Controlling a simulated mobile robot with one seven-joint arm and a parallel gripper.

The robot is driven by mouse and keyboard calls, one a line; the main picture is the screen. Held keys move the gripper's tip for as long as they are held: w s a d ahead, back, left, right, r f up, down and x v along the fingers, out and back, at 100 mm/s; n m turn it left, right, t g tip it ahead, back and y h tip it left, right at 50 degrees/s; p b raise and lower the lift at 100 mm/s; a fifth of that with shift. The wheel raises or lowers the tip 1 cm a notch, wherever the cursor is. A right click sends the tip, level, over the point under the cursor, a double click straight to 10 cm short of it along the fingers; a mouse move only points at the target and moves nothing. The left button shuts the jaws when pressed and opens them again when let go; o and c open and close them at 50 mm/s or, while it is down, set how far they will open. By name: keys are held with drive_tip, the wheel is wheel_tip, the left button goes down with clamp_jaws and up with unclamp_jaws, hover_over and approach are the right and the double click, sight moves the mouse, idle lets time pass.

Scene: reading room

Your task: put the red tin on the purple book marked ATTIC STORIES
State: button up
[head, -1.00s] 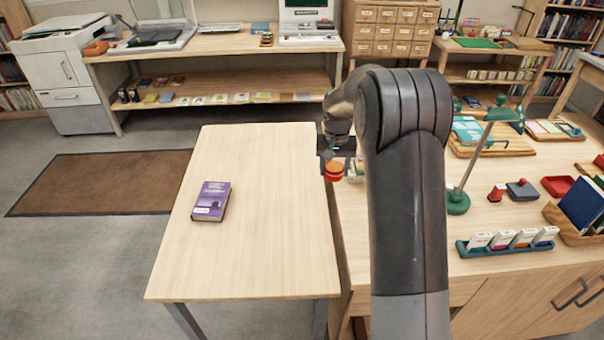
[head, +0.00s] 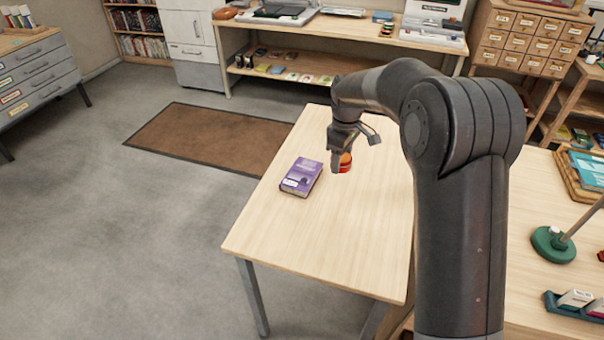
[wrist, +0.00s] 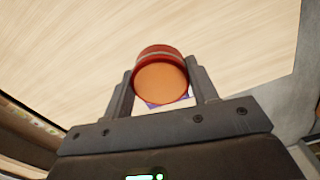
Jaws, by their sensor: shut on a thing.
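The red tin (head: 346,164), with an orange end, is held in my gripper (head: 341,165) above the pale table. In the wrist view the tin (wrist: 161,80) sits between the two fingers of my gripper (wrist: 161,88), which touch its sides. The purple book (head: 301,176) lies flat on the table, just left of the tin in the head view; its cover print is too small to read. In the wrist view a small purple and white patch of the book (wrist: 180,103) shows behind the tin; the rest is hidden.
The pale table (head: 320,240) is otherwise clear around the book. A brown mat (head: 210,135) lies on the floor behind.

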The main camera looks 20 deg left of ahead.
drive_tip(key=n, duration=0.1)
hover_over(296, 186)
wheel_tip(296, 186, down, 7)
drive_tip(key=shift+r, duration=0.1)
drive_tip(key=shift+f, duration=1.95)
drive_tip(key=shift+f, duration=0.15)
drive_tip(key=o, duration=1)
wheel_tip(296, 186, up, 12)
